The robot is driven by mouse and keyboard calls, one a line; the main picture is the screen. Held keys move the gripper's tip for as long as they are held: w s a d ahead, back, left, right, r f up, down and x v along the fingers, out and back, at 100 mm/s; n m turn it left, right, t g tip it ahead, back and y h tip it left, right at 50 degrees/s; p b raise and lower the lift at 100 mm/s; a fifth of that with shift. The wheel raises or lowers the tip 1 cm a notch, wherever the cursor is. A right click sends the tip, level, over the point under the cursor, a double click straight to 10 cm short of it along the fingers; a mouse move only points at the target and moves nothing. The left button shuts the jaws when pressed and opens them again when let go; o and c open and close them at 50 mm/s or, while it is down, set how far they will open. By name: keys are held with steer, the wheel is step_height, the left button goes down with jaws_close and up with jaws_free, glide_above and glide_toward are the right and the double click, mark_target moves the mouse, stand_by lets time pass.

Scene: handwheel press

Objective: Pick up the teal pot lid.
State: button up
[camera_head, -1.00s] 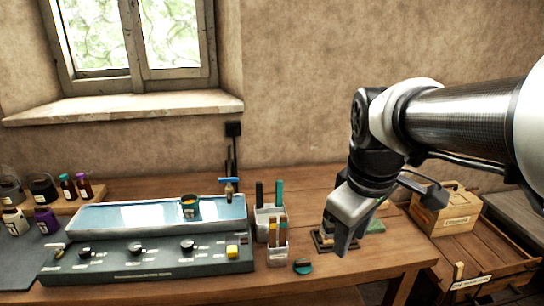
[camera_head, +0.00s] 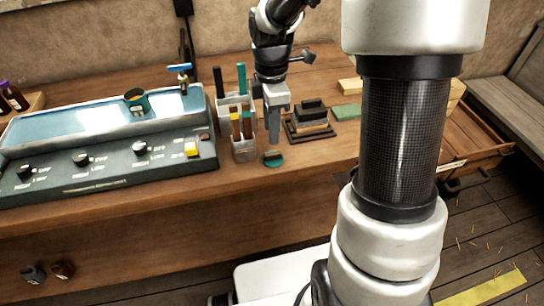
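A small round dark-teal piece with a brownish top, which looks like the teal pot lid (camera_head: 273,159), lies on the wooden bench near its front edge. My gripper (camera_head: 274,140) points straight down just above and behind it in the picture. A small gap seems to show between fingertips and lid, but I cannot tell if they touch. The fingers are seen edge-on as one narrow shape, so their opening is hidden.
The control panel (camera_head: 105,160) fills the left. The bench front is clear.

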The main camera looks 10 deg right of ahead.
mark_target(272, 154)
step_height(272, 154, down, 9)
steer(key=shift+w+r+b, duration=0.1)
steer(key=shift+b, duration=0.5)
jaws_close()
